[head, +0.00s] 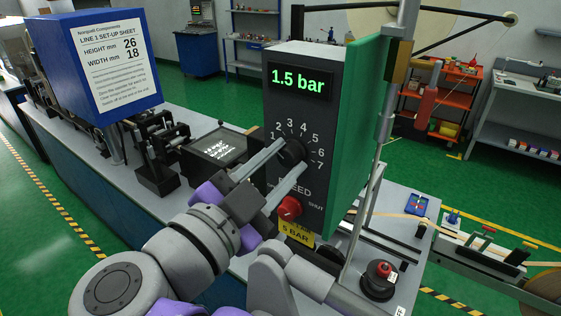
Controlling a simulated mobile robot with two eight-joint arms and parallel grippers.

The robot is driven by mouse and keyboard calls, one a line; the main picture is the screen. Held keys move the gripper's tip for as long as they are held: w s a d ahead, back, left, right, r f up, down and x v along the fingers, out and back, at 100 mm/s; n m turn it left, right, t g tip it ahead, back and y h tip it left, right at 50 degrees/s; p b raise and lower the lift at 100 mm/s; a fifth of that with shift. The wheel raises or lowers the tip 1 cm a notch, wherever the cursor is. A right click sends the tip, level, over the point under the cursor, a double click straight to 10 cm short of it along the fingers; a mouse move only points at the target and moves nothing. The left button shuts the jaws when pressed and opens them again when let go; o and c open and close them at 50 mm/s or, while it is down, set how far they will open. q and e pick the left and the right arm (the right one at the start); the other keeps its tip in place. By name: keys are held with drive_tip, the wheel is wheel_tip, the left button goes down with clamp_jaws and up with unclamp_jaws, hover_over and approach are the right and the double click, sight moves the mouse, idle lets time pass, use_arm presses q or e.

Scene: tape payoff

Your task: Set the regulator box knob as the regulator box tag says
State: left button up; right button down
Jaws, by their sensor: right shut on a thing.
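The regulator box (345,150) has a grey front and a green side, and its display (299,83) reads 1.5 bar. Its black knob (292,151) sits inside a printed scale from 1 to 7. My right gripper (293,154) is shut on the knob, one finger on its upper left, the other on its lower right. The fingers and knob hide the pointer direction. The yellow regulator box tag (297,233) hangs low on the front; "5 BAR" is readable, and its left end may be covered by my gripper. My left gripper is not in view.
A red feed knob (289,208) marked SHUT sits close below my right gripper's fingers. A black stand with a red button (383,270) is on the bench at right. A blue box with a set-up sheet (115,60) stands at left.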

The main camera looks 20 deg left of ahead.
drive_tip(key=m, duration=0.5)
drive_tip(key=shift+m, duration=0.4)
drive_tip(key=m, duration=0.4)
drive_tip(key=shift+m+h, duration=0.3)
drive_tip(key=shift+h, duration=0.1)
drive_tip(key=m, duration=0.5)
drive_tip(key=shift+m+h+p, duration=0.3)
drive_tip(key=shift+m, duration=0.1)
drive_tip(key=m, duration=0.5)
drive_tip(key=shift+a, duration=0.1)
drive_tip(key=shift+w, duration=0.1)
drive_tip(key=c, duration=0.5)
unclamp_jaws()
drive_tip(key=shift+f, duration=0.1)
